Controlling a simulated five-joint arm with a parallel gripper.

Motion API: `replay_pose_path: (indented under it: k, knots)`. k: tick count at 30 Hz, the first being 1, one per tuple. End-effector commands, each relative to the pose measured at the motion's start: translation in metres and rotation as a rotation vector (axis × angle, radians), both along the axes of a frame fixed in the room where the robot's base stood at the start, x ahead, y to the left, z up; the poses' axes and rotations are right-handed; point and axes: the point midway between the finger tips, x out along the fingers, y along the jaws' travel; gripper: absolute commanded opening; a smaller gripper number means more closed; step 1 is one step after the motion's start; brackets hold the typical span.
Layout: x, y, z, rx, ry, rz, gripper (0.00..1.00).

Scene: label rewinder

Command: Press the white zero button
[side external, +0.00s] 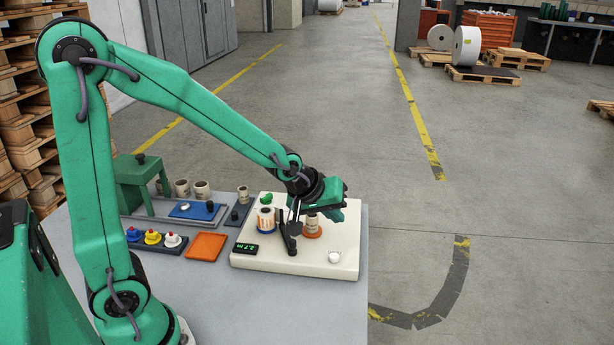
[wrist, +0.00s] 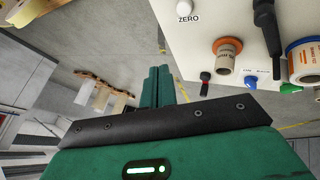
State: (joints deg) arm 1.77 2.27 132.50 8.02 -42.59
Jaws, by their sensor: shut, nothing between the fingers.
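The white zero button (side external: 334,257) is a small round cap at the front right corner of the cream rewinder panel (side external: 300,264). In the wrist view the zero button (wrist: 184,7) is at the top edge, partly cut off, above the printed word ZERO. My gripper (side external: 330,206) is above the back right part of the panel, behind and above the button and apart from it. In the wrist view my green gripper fingers (wrist: 159,72) are together with nothing between them, left of the panel edge and below the button in the picture.
A black upright arm (side external: 291,232) stands on the panel between two label rolls, one on an orange base (side external: 313,232), one on a blue base (side external: 265,222). A green-digit display (side external: 243,249) is at the front left.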

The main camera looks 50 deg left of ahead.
Motion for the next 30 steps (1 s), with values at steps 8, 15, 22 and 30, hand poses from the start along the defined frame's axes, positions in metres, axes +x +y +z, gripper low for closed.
replay_pose_path:
  k: [8,15,22,30]
  knots:
    - [-0.001,0.000,-0.024,0.000,0.004,0.000,0.00]
    - [-0.001,0.000,-0.050,0.000,0.004,0.000,0.00]
    - [-0.001,0.000,-0.070,0.000,0.003,0.000,0.00]
    - [0.000,0.000,-0.080,0.000,0.001,0.000,0.00]
